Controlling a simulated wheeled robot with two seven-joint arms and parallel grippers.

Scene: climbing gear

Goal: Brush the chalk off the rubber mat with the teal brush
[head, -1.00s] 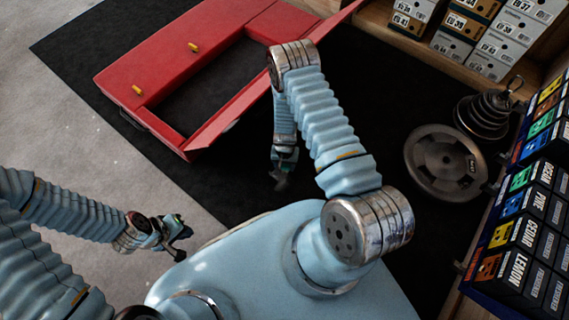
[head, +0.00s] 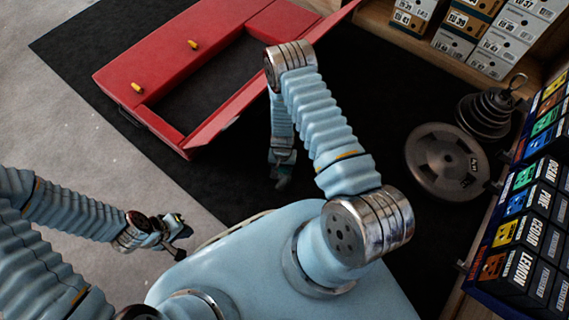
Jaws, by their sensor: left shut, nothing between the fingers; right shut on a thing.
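The black rubber mat (head: 365,105) lies on the floor, running under the red case and partly hidden by my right arm. I cannot make out any chalk on its visible part. My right gripper (head: 281,181) points down over the mat, just right of the red case. It is shut on a small, dark, greenish thing, which seems to be the teal brush; it is mostly hidden, and I cannot tell whether it touches the mat. My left gripper (head: 180,240) is shut and empty over the pale floor at the lower left.
An open red case (head: 180,55) with yellow latches stands on the mat. Weight plates (head: 445,160) lie at the right, near a shelf of dark labelled boxes (head: 525,245). Shoe boxes (head: 465,30) stand at the upper right. Bare mat lies between case and plates.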

